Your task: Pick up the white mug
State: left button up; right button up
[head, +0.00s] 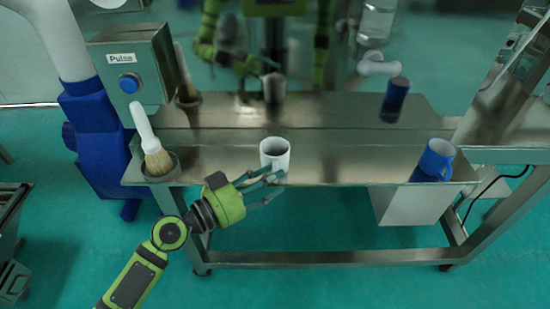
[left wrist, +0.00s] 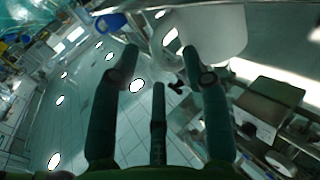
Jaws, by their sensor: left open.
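The white mug (head: 275,155) stands upright on the steel table (head: 330,160), near its front edge. My left gripper (head: 280,180) reaches in from the lower left, open, with its fingers just in front of the mug's lower part. In the left wrist view the mug (left wrist: 222,32) shows large at the top, beyond the spread fingers (left wrist: 160,62). I cannot tell whether any finger touches it. Nothing is held between the fingers. My right gripper is not in view.
A blue mug (head: 434,160) stands at the table's right end. A brush (head: 152,145) sits in a holder at the left end, below a grey button box (head: 130,70) marked "Pulse". The shiny panel behind mirrors these things. The table between the two mugs is clear.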

pick_arm(q)
grip_shut()
